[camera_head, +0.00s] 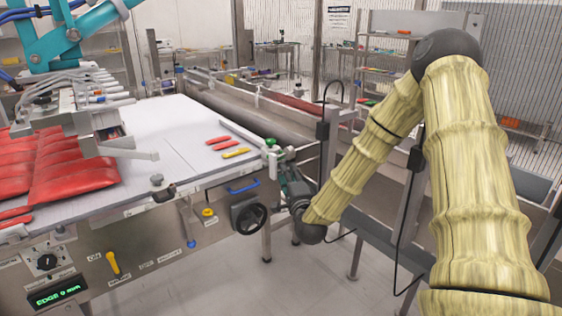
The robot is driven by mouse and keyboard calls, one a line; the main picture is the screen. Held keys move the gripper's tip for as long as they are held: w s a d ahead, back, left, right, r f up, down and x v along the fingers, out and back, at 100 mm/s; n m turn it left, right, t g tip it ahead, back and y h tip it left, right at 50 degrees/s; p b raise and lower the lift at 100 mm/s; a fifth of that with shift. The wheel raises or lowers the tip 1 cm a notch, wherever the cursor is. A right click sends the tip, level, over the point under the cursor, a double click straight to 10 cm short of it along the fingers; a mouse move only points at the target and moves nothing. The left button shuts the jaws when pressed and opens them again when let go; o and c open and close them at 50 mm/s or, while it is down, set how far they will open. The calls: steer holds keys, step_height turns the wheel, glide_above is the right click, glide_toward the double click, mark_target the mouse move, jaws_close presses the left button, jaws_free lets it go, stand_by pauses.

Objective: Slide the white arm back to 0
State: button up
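A long whitish bar (242,133), which looks like the white arm, lies over the right edge of the white table (180,120). Its near end meets a small green and grey fitting (272,146) at the table's corner. My gripper (275,158) is at this fitting, just below the bar's near end. The fingers are small and partly hidden, so I cannot tell whether they are closed on it. A green-lit display (57,294) on the front panel reads "EDGE 9 mm". No scale for the bar is readable.
Red packs (75,165) lie on the table's left under a teal picker arm (75,30). Red and yellow strips (228,148) lie near the bar. A black handwheel (250,217), blue handle (243,186) and yellow lever (113,263) are on the front. A conveyor (260,120) runs behind.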

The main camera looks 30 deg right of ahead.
steer(key=x, duration=0.8)
steer(key=shift+w, duration=0.1)
jaws_close()
